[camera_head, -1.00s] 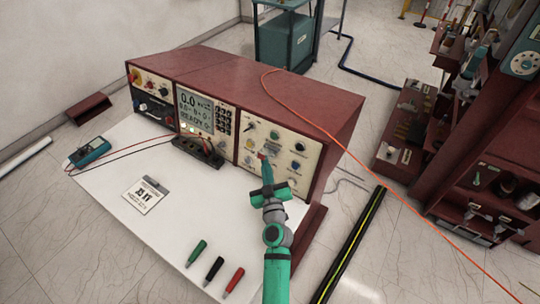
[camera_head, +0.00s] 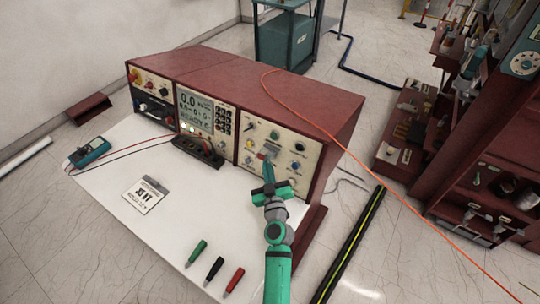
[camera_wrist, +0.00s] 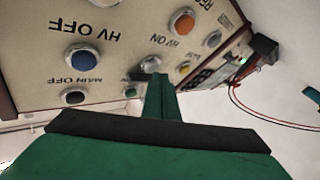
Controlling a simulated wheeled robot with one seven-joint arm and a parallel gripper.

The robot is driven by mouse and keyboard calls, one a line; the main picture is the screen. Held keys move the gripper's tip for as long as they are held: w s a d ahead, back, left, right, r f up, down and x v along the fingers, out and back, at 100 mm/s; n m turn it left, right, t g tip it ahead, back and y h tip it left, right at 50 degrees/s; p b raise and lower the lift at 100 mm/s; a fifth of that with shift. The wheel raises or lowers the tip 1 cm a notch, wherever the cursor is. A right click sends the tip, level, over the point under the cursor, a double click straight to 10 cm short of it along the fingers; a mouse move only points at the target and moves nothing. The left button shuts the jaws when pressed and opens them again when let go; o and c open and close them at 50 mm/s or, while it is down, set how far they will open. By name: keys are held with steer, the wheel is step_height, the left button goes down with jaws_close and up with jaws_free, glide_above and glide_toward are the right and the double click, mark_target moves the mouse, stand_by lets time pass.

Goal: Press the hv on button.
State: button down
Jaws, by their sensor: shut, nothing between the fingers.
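The control panel (camera_head: 276,150) on the front of the red console carries several coloured buttons and knobs. In the wrist view, which is upside down, the HV ON label (camera_wrist: 172,44) has a grey button (camera_wrist: 150,64) just below it in the picture. My gripper (camera_wrist: 158,82) is shut and empty, its tip close to this grey button and overlapping its lower side. Whether they touch cannot be told. My gripper also shows in front of the panel in the head view (camera_head: 267,168). A blue HV OFF button (camera_wrist: 82,58) and an orange button (camera_wrist: 182,21) are nearby.
A black MAIN OFF button (camera_wrist: 75,97) and a yellow button (camera_wrist: 185,68) are also close. An orange cable (camera_head: 330,138) runs over the console.

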steer(key=shift+w+d, duration=0.3)
steer(key=shift+w, duration=0.05)
stand_by(0.6)
steer(key=shift+s, duration=0.1)
steer(key=shift+s+a+r, duration=0.1)
steer(key=shift+s+a, duration=0.45)
steer(key=shift+s, duration=0.1)
